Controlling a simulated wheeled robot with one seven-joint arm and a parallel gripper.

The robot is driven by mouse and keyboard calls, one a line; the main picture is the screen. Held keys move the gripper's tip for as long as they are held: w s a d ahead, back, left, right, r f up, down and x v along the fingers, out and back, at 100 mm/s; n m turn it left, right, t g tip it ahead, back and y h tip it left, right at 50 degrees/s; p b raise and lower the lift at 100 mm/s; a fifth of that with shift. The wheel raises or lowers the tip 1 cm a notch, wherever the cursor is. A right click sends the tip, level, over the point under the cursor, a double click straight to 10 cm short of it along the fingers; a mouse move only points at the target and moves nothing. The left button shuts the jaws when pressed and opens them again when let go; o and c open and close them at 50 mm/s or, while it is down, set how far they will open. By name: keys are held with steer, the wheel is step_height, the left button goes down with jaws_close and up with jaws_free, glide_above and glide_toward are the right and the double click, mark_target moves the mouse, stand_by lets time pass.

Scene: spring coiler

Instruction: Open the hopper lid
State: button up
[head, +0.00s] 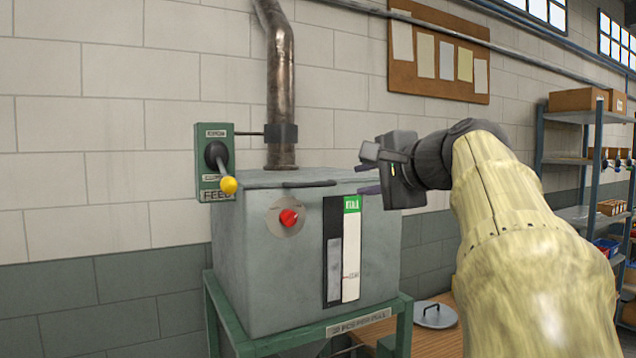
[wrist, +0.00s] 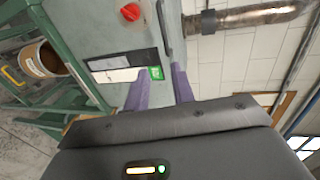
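The grey hopper box (head: 300,262) stands on a green stand against the wall. Its flat lid (head: 262,178) lies level on top and looks closed. A dark bar handle (head: 292,184) runs along the lid's front edge; it also shows in the wrist view (wrist: 163,28). My gripper (head: 367,179) is at the box's upper right front corner, to the right of the handle. In the wrist view its two purple fingers (wrist: 161,84) are apart with nothing between them. They point toward the lid's front edge and the handle lies beyond their tips.
A red knob (head: 288,218) and a level gauge (head: 342,252) are on the box front. A green feed lever box (head: 214,160) with a yellow knob is at left. A metal pipe (head: 281,90) rises behind the lid. A round metal cover (head: 434,315) lies on the wooden bench.

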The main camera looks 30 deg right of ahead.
mark_target(322, 184)
steer(key=shift+s+r, duration=0.1)
steer(key=shift+r, duration=0.35)
steer(key=p+x, duration=0.5)
steer(key=x, duration=1.2)
steer(key=shift+w+r, duration=0.1)
steer(key=shift+w, duration=0.15)
steer(key=shift+c, duration=0.5)
jaws_close()
